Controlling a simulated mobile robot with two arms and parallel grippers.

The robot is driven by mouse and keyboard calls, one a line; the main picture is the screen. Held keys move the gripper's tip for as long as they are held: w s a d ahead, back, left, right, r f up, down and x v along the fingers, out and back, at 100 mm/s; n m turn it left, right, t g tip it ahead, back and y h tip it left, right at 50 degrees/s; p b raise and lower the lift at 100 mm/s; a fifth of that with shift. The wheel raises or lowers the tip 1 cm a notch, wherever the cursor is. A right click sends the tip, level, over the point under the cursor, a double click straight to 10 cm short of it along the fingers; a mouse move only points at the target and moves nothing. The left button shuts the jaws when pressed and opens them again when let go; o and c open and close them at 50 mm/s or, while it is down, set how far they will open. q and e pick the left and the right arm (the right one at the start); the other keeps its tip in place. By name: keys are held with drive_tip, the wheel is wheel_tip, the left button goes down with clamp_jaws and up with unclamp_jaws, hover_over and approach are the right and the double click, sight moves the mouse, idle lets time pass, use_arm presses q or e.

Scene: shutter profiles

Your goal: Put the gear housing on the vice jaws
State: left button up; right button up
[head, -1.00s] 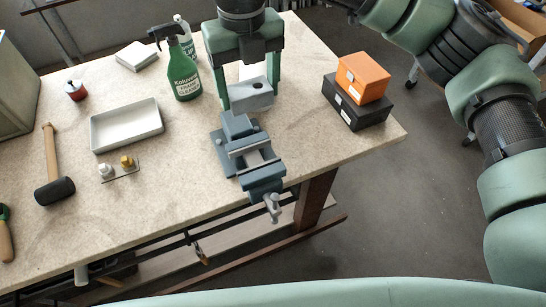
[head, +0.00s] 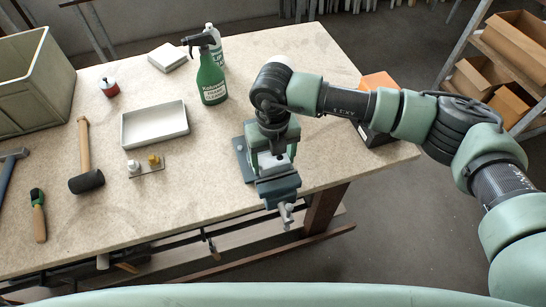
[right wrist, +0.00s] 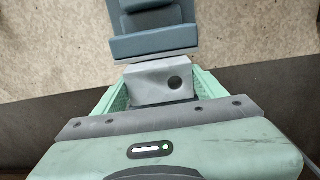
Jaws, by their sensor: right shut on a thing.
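The gear housing is a light grey block with a dark round hole (right wrist: 150,84), clear in the right wrist view between my right gripper's green fingers. In the head view it is mostly hidden by the gripper and wrist. My right gripper (head: 273,154) is shut on the housing and points down over the blue-grey vice (head: 278,188). The vice's front jaw and screw handle show below the gripper; its back part is largely covered. In the right wrist view the vice (right wrist: 155,46) lies just beyond the housing; I cannot tell whether they touch. My left gripper is not in view.
A green spray bottle (head: 211,80) stands behind and left of the vice. A white tray (head: 155,126), a small plate with two fittings (head: 147,167) and a mallet (head: 86,160) lie left. An orange box (head: 378,82) stands to the right, partly behind my arm.

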drive_tip(key=shift+f, duration=0.4)
drive_tip(key=shift+f, duration=0.1)
drive_tip(key=shift+f, duration=0.15)
drive_tip(key=o, duration=1.9)
drive_tip(key=shift+c, duration=0.2)
